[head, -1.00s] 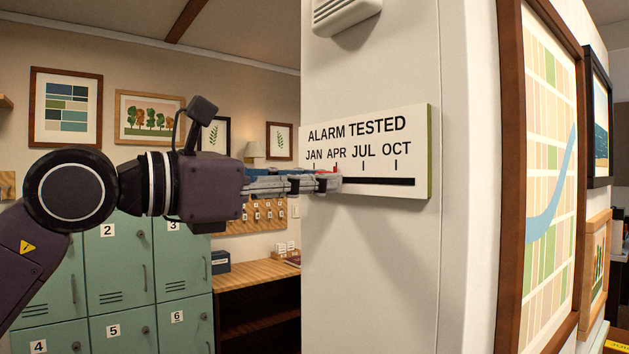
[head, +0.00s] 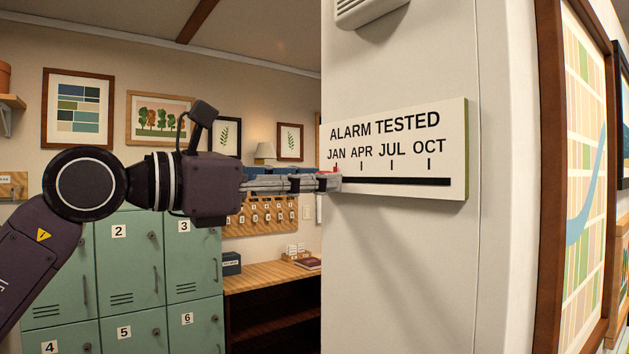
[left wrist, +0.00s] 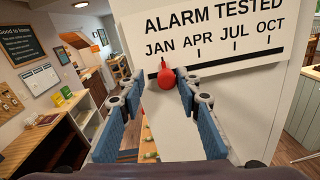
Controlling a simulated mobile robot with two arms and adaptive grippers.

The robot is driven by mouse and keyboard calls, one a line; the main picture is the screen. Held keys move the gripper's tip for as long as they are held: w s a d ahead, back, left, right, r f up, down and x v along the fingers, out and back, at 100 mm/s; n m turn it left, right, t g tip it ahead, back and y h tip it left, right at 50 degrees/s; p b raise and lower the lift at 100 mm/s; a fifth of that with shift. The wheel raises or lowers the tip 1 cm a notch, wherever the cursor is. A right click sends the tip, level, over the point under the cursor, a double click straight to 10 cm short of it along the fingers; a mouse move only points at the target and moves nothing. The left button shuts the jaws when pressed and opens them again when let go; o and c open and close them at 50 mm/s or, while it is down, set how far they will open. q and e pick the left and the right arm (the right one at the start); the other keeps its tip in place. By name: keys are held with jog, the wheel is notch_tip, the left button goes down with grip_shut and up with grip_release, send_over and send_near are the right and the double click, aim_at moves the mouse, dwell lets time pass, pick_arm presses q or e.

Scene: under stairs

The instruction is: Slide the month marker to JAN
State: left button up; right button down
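The white sign (head: 455,110) reads ALARM TESTED, with JAN, APR, JUL and OCT above tick marks and a black slot (head: 410,181). The red month marker (left wrist: 166,78) is a round knob with a small pointer, at the slot's left end under JAN. The pointer covers or lines up with the JAN tick; a bit of red also shows in the head view (head: 336,169). My left gripper (head: 330,181) is at the sign's left end. In the left wrist view its blue-padded fingers (left wrist: 161,85) are apart on either side of the knob, the right one nearer to it. My right gripper is out of view.
The sign is on a pale wall column (head: 400,270). A framed picture (head: 548,180) hangs to the right. Green lockers (head: 125,265) and a wooden desk (head: 270,278) stand behind on the left. The space in front of the column looks free.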

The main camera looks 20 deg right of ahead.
pick_arm(q)
jog(key=v, duration=1.2)
jog(key=shift+f, duration=0.1)
